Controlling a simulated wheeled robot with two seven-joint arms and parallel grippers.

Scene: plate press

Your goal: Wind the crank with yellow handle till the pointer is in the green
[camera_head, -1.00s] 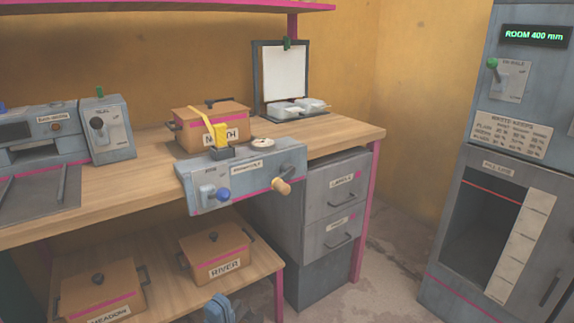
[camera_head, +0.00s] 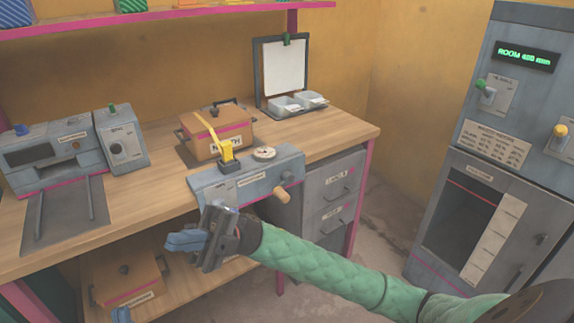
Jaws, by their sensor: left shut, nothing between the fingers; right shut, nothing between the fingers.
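The grey bench device (camera_head: 258,179) stands at the table's front edge. It has a tan-yellow crank grip (camera_head: 281,194) sticking out of its front right and a bright yellow bent lever (camera_head: 222,140) on top. A round pale dial (camera_head: 264,154) sits on top; its pointer and any green zone are too small to read. My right gripper (camera_head: 181,241) is in front of the device's lower left, shut and empty, left of the crank grip and apart from it. It hides part of the device's front. My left gripper (camera_head: 121,315) shows only as a blue tip at the bottom edge.
A lidded tan box (camera_head: 212,142) stands behind the device, and a grey machine (camera_head: 55,155) is at left. A clipboard stand (camera_head: 282,75) is at the back. Drawers (camera_head: 335,195) lie below right. A tall grey cabinet (camera_head: 480,180) stands at right. The table's right end is mostly clear.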

